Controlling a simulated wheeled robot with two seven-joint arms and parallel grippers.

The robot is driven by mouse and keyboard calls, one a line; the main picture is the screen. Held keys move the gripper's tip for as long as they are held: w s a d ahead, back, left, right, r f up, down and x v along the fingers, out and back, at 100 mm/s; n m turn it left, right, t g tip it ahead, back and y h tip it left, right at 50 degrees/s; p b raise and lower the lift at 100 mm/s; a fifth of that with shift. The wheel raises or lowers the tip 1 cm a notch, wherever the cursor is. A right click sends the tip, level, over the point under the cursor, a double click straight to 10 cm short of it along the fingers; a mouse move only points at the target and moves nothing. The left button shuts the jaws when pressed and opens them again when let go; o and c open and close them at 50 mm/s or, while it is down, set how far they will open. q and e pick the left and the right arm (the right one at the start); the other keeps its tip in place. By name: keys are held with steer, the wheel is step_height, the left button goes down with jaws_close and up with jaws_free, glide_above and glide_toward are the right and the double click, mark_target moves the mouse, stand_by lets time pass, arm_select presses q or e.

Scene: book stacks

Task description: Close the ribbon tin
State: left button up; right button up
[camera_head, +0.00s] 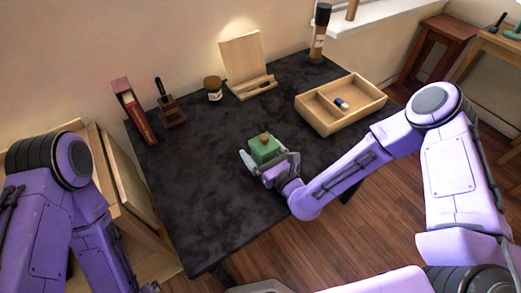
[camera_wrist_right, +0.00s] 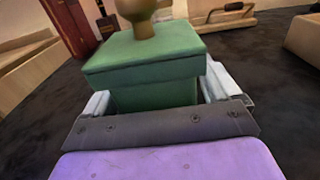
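The ribbon tin (camera_head: 264,151) is a green box with a brown knob (camera_head: 265,138) on top, on the dark table right of its middle. In the right wrist view the green lid (camera_wrist_right: 145,55) lies over the tin's body (camera_wrist_right: 155,95), its edge overhanging. I cannot tell whether it is fully seated. My right gripper (camera_head: 268,162) has its fingers wide apart, one on each side of the body below the lid. A small gap seems to show on the right; contact is hard to judge.
A wooden tray (camera_head: 326,122) with a small dark-and-white item stands to the right. A wooden stand (camera_head: 246,62), a jar (camera_head: 213,88), a stamp-like tool (camera_head: 170,112) and a red book (camera_head: 133,112) line the back. The table's front left is clear.

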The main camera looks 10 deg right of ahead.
steer(key=shift+r, duration=0.1)
steer(key=shift+s, duration=0.15)
steer(key=b+v, duration=0.1)
steer(key=v, duration=1)
steer(key=shift+s+d+b, duration=0.2)
steer(key=shift+s+b, duration=0.15)
steer(key=shift+b, duration=0.05)
